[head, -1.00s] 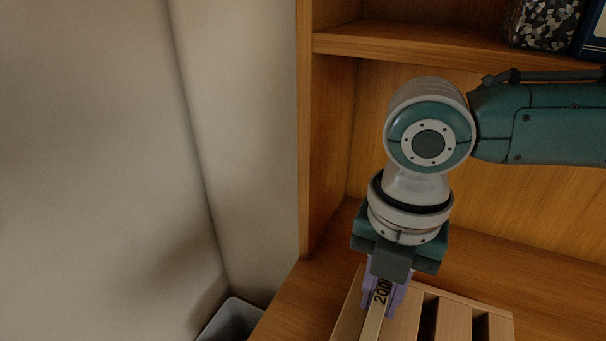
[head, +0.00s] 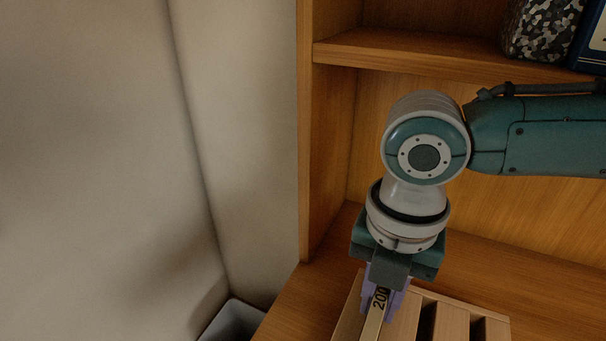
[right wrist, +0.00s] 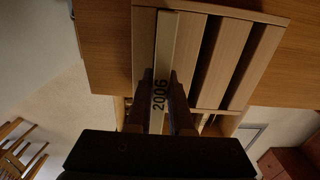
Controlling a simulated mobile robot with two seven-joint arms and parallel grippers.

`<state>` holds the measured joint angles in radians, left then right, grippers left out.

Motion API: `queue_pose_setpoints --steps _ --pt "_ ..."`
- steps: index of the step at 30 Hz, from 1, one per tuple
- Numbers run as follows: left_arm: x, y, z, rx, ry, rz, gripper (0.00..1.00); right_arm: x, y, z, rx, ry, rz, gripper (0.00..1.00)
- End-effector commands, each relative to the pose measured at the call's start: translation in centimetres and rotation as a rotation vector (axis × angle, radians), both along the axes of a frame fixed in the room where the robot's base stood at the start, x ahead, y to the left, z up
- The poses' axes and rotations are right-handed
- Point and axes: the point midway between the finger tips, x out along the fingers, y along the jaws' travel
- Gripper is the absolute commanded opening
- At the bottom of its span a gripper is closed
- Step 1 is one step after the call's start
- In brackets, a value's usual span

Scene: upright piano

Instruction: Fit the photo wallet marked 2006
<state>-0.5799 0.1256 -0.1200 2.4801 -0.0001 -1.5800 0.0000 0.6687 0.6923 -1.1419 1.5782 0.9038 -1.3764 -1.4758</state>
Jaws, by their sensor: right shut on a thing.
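The photo wallet marked 2006 (head: 372,325) is a narrow pale piece with dark digits on its edge. My right gripper (head: 380,302) is shut on it, with purplish fingers on either side. In the right wrist view the wallet (right wrist: 165,45) lies lengthwise between the fingers, its digits showing there. It lines up with the leftmost slot of a slotted wooden rack (head: 401,318), which also shows in the right wrist view (right wrist: 220,62). How deep the wallet sits in the slot I cannot tell. My left gripper is not in view.
The rack's other visible slots, to the right, look dark and empty. A wooden side panel (head: 330,160) and a shelf (head: 420,58) with a speckled box (head: 540,30) stand behind. A grey bin (head: 233,320) is at lower left by the pale wall.

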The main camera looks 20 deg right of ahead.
Motion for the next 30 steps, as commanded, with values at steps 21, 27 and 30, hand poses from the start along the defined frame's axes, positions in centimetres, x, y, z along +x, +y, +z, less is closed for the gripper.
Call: queue_pose_setpoints --steps 21,27,30 --pt "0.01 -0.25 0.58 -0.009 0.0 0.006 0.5 -0.04 0.06 0.05 0.001 0.001 0.001 0.0" --pt "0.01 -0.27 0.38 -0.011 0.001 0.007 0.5 -0.03 0.04 -0.22 0.001 0.001 0.001 0.0" --pt "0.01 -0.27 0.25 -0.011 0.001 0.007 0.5 -0.03 0.04 -0.38 0.0 0.0 0.001 0.0"
